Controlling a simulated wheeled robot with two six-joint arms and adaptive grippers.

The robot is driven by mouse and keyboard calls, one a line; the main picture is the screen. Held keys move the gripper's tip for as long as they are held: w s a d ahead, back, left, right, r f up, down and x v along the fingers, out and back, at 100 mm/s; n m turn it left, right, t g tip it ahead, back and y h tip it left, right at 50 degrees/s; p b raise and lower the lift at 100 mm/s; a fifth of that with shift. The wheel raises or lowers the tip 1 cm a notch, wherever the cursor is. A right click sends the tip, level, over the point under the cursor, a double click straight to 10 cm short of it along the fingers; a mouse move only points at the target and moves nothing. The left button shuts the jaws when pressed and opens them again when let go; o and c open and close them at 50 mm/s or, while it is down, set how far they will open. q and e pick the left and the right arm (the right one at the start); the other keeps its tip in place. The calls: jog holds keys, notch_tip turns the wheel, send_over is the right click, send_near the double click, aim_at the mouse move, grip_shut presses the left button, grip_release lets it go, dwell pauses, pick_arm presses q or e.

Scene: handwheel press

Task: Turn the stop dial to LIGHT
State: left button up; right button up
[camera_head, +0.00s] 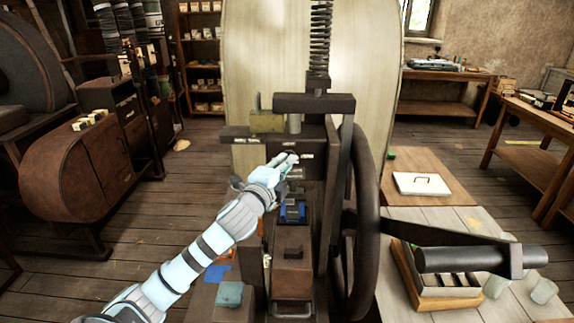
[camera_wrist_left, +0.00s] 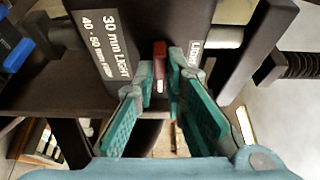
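The handwheel press (camera_head: 292,103) stands in the middle of the head view. My left gripper (camera_head: 291,160) is at its front, where it hides most of the stop dial. In the left wrist view, a small red piece (camera_wrist_left: 159,66), seemingly the dial's pointer or grip, sits between the green-padded fingers of that gripper (camera_wrist_left: 161,76). The fingers stand apart on either side of it; I cannot tell whether they touch it. A LIGHT label (camera_wrist_left: 194,54) is just right of the fingers. A plate lettered "30 mm LIGHT" (camera_wrist_left: 117,47) is to their left. My right gripper is out of view.
The large handwheel (camera_head: 359,230) is right of my left gripper, with a dark bar and thick cylinder (camera_head: 460,260) reaching right. A blue piece (camera_head: 292,212) sits in the press below the gripper.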

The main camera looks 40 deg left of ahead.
pick_arm(q)
grip_shut()
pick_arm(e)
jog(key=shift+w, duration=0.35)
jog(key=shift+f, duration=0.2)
pick_arm(q)
jog(key=shift+w+d+f+n+y+b, duration=0.15)
jog(key=shift+n+y+b, duration=1.4)
jog(key=shift+n+b, duration=2.3)
jog(key=shift+w+d+f+n+y+b, duration=0.1)
jog(key=shift+n+y+b, duration=1.5)
jog(key=shift+n+b, duration=2.25)
jog(key=shift+w+d+f+n+y+b, duration=0.15)
jog(key=shift+n+y+b, duration=1.4)
jog(key=shift+n+b, duration=2.25)
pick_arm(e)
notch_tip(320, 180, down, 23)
pick_arm(q)
jog(key=shift+s, duration=0.1)
jog(key=o, duration=0.6)
grip_release()
jog(key=shift+o, duration=0.2)
